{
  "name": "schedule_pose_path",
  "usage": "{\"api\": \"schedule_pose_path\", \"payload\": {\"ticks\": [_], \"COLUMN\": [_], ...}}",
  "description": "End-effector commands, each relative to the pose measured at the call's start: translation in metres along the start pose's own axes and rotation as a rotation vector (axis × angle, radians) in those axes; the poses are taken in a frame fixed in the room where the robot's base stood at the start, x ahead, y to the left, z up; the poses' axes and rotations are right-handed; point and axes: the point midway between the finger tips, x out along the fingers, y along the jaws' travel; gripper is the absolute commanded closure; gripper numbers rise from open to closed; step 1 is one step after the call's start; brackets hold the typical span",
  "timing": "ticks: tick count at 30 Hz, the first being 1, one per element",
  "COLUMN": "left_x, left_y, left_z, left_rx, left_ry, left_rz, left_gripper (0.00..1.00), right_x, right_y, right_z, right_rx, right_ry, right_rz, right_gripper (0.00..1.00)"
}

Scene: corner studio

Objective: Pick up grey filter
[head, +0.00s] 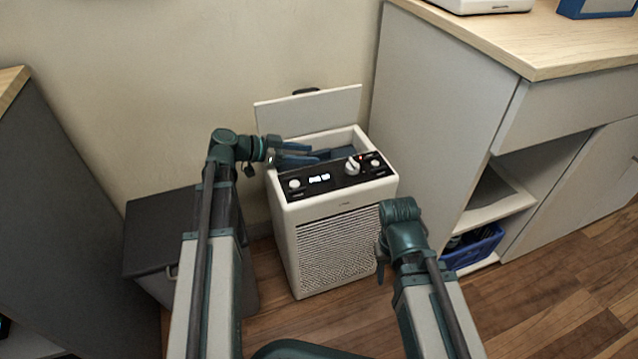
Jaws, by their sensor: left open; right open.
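A white appliance (350,250) stands on the floor with its lid (325,108) raised at the back and its top compartment open. A dark blue-grey piece (342,153) shows inside the opening; it may be the grey filter, but most of it is hidden. My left gripper (315,153) is open and reaches in from the left over the opening, its fingers pointing right, close to that piece. I cannot tell whether they touch. My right gripper (381,265) is open and empty, low by the appliance's front right side, largely hidden behind its own wrist.
A dark grey bin (150,225) stands left of the appliance. A white cabinet (440,110) with a wooden top (530,40) stands close on the right. A blue crate (478,250) sits on its low shelf. A wall is right behind. Wooden floor lies free at lower right.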

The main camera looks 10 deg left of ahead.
Motion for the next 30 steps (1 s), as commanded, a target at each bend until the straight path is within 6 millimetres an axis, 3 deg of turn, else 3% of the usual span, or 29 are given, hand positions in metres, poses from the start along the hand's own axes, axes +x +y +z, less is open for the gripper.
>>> {"api": "schedule_pose_path", "payload": {"ticks": [4,12,21,30], "left_x": [0.023,0.026,0.026,0.026], "left_y": [-0.001,0.000,0.000,0.000], "left_z": [0.001,-0.001,-0.001,-0.001], "left_rx": [0.002,0.000,0.000,0.000], "left_ry": [0.000,0.000,0.000,0.000], "left_rz": [0.002,0.000,0.000,0.000], "left_gripper": [0.45,0.45,0.99,1.00], "right_x": [0.010,0.009,0.009,0.009], "right_y": [-0.001,-0.001,-0.001,-0.001], "right_z": [-0.001,-0.001,-0.001,-0.001], "right_rx": [0.000,0.000,0.000,0.000], "right_ry": [0.000,0.001,0.000,0.000], "right_rz": [0.000,0.000,0.000,0.000], "right_gripper": [0.50,0.50,0.50,0.50]}}
